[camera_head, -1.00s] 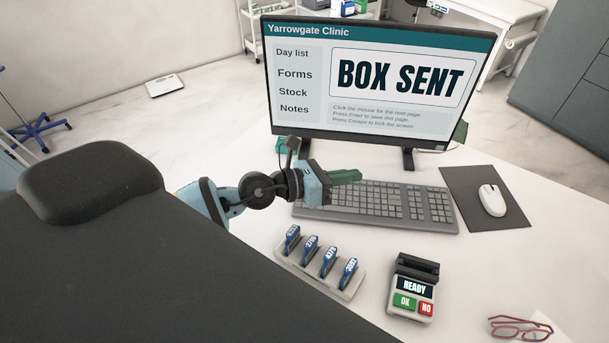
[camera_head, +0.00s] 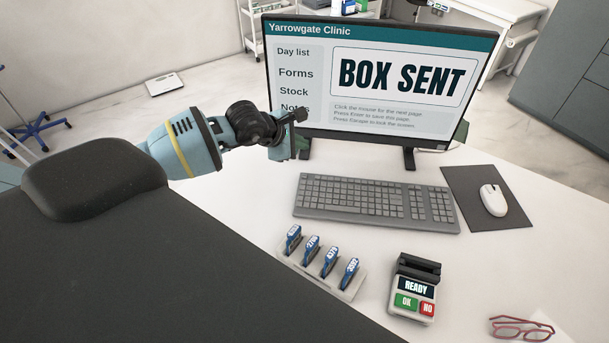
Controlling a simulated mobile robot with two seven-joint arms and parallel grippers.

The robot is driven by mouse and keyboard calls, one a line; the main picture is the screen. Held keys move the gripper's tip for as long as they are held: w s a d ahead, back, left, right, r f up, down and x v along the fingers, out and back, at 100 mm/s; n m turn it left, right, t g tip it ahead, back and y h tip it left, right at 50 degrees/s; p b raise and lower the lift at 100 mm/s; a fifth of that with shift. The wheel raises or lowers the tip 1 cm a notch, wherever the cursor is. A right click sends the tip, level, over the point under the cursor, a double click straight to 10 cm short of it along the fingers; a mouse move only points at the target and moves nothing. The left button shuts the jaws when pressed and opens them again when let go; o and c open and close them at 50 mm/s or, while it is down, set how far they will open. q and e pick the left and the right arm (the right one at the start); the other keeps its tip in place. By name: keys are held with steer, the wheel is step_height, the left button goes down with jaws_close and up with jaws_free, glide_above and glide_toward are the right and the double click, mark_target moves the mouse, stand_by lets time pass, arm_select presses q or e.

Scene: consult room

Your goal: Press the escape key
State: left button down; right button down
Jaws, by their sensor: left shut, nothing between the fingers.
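The grey keyboard (camera_head: 375,203) lies flat on the white desk, fully uncovered. Its top-left corner, where the escape key (camera_head: 304,178) sits, is in plain view, but the key legends are too small to read. The monitor (camera_head: 385,85) behind it shows "BOX SENT" and small lines, one saying "Press Escape to lock the screen". My left gripper (camera_head: 303,147) is shut and empty, raised above and behind the keyboard's left end, in front of the monitor's lower left corner. It appears apart from the keys. My right gripper is not in view.
A mouse (camera_head: 493,200) rests on a dark mat (camera_head: 462,184) right of the keyboard. In front stand a rack (camera_head: 313,274) of blue tags, a card terminal (camera_head: 415,286) reading "READY", and red glasses (camera_head: 522,328).

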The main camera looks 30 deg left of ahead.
mark_target(301, 178)
arm_select(q)
steer(key=shift+f, duration=0.15)
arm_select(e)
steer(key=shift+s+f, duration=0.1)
